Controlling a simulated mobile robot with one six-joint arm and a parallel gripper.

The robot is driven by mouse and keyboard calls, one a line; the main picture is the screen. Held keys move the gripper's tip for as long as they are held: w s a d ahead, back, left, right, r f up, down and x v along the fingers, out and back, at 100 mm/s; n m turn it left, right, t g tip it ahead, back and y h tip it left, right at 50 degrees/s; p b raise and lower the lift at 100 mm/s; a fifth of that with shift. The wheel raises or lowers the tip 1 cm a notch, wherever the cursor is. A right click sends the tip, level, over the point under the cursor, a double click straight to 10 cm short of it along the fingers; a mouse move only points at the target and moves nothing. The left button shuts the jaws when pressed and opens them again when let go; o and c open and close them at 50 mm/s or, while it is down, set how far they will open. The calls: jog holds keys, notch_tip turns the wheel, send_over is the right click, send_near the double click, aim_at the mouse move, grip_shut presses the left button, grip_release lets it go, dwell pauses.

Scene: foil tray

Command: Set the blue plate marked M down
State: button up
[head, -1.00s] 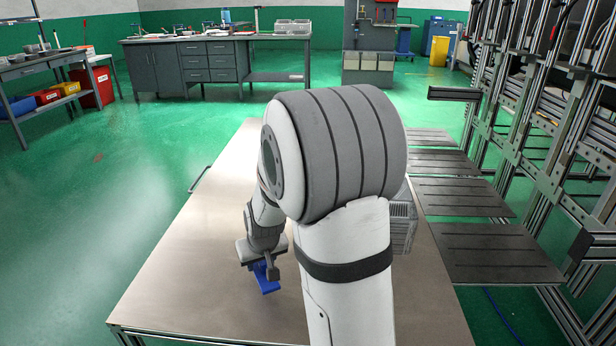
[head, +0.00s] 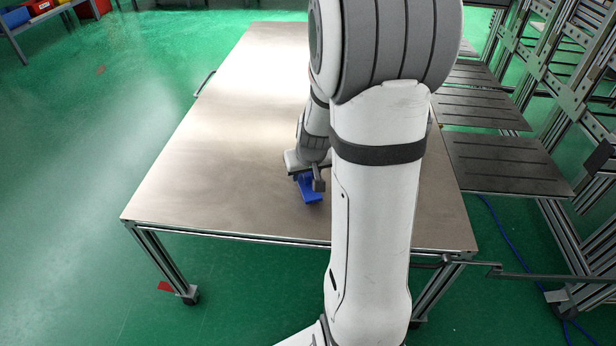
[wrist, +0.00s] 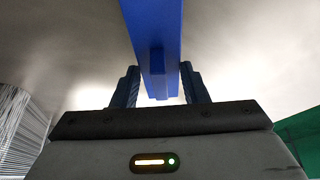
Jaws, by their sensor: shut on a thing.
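My gripper (wrist: 160,88) is shut on the blue plate (wrist: 154,30). In the wrist view a finger sits on each side of the plate, which reaches up past the top edge of the picture. In the head view the blue plate (head: 309,189) shows below my gripper (head: 306,178), low over or on the metal table (head: 220,150). I cannot tell whether it touches the table top. The mark M is not visible. My arm hides part of the table behind and to the right.
The table top to the left of the plate is bare. Dark slatted shelves (head: 505,165) on a metal frame stand along the table's right side. A grey finned thing (wrist: 20,120) shows at the lower left of the wrist view.

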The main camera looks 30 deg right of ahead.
jog(key=shift+f, duration=0.4)
jog(key=shift+f, duration=0.2)
jog(key=o, duration=1)
jog(key=shift+s+r, duration=0.1)
jog(key=d+p+v, duration=0.1)
jog(key=p+v, duration=0.3)
jog(key=v, duration=0.7)
jog(key=s+a+r+n+g, duration=0.1)
jog(key=s+a+r, duration=0.1)
jog(key=s+a, duration=0.4)
jog(key=s+a+r+n+g, duration=0.1)
jog(key=s+a+r+g, duration=0.1)
jog(key=s+a, duration=0.5)
jog(key=shift+s+a+r+y+p, duration=0.3)
jog(key=shift+s+a+r+y, duration=0.1)
jog(key=shift+a, duration=0.3)
